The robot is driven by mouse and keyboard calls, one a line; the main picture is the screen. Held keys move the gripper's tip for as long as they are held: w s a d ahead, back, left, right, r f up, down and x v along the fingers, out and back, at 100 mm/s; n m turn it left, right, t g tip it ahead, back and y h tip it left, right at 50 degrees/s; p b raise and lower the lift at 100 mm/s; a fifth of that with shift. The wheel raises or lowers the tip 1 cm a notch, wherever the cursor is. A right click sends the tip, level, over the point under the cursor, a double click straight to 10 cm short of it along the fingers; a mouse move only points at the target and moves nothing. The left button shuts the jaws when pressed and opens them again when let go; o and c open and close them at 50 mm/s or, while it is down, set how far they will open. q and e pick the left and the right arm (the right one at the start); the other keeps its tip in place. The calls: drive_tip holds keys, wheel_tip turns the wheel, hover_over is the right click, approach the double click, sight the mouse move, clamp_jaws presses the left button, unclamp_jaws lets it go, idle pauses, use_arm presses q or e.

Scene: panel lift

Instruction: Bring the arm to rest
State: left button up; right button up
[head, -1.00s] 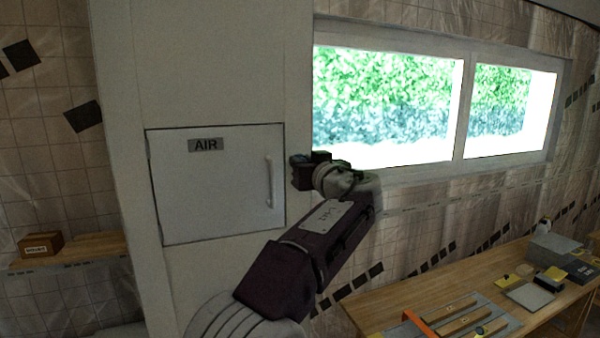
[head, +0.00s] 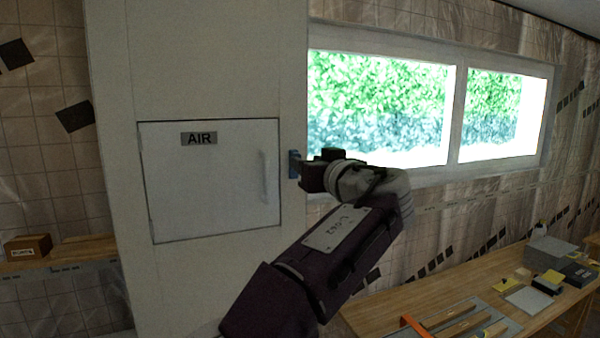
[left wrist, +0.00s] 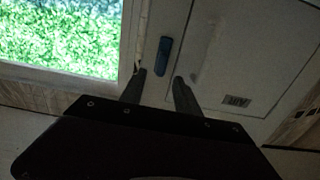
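A pale square panel door marked AIR (head: 205,195) is set flush in a white wall column and looks shut. Its upright pale handle (head: 264,178) is near the right edge. A small blue piece (head: 294,163) sits on the column just right of the door; it also shows in the left wrist view (left wrist: 163,56). My left gripper (head: 304,173) is in front of the column beside the blue piece. In the left wrist view its two fingers (left wrist: 159,76) are apart with nothing between them, and the blue piece is beyond the tips. My right gripper is not in view.
A window (head: 380,110) is right of the column, behind my forearm. A wooden workbench (head: 385,312) with tools and grey boxes stands at lower right. A shelf (head: 70,258) with a small brown box (head: 28,247) is at left.

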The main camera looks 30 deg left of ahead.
use_arm(q)
drive_tip(key=shift+v, duration=1.2)
